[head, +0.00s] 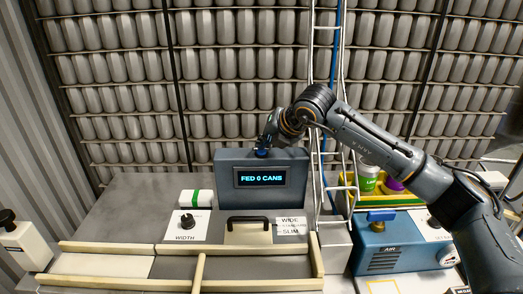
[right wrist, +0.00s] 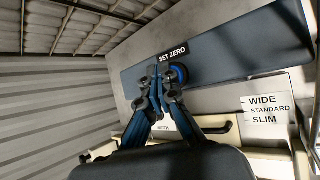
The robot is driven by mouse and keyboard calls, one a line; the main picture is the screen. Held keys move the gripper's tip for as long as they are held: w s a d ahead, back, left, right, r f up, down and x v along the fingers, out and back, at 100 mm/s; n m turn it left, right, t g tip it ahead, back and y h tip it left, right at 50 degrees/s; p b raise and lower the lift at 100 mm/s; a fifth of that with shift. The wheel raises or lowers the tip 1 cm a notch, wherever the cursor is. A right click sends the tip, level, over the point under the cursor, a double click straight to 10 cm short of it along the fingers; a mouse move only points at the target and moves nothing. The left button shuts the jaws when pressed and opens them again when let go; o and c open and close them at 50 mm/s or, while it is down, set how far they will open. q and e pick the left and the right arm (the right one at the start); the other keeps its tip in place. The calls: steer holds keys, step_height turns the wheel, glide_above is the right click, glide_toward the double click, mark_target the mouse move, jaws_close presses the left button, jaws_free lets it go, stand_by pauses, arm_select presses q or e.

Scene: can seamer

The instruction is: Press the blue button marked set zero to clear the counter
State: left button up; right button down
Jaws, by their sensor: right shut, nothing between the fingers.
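The grey counter box (head: 232,192) stands on the bench, and its display (head: 262,178) reads "FED 0 CANS". The blue button (head: 262,154) is on top of the box, mostly hidden under my right gripper (head: 266,147). In the right wrist view the button (right wrist: 181,73) shows beside the "SET ZERO" label (right wrist: 173,55). My right gripper (right wrist: 163,70) is shut and empty, its fingertips over the near edge of the button. I cannot tell whether they touch or press it. My left gripper is not in view.
A width knob (head: 187,221), a black handle (head: 248,219) and a wide/standard/slim scale (head: 290,227) are in front of the box. The blue air unit (head: 385,243) and a yellow tray with cans (head: 368,178) are at the right. A ladder-like metal rack (head: 321,150) stands close right of the box.

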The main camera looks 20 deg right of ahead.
mark_target(264, 152)
steer(key=shift+r, duration=0.5)
steer(key=shift+r+p, duration=1.1)
steer(key=shift+r, duration=1.45)
steer(key=shift+f, duration=0.15)
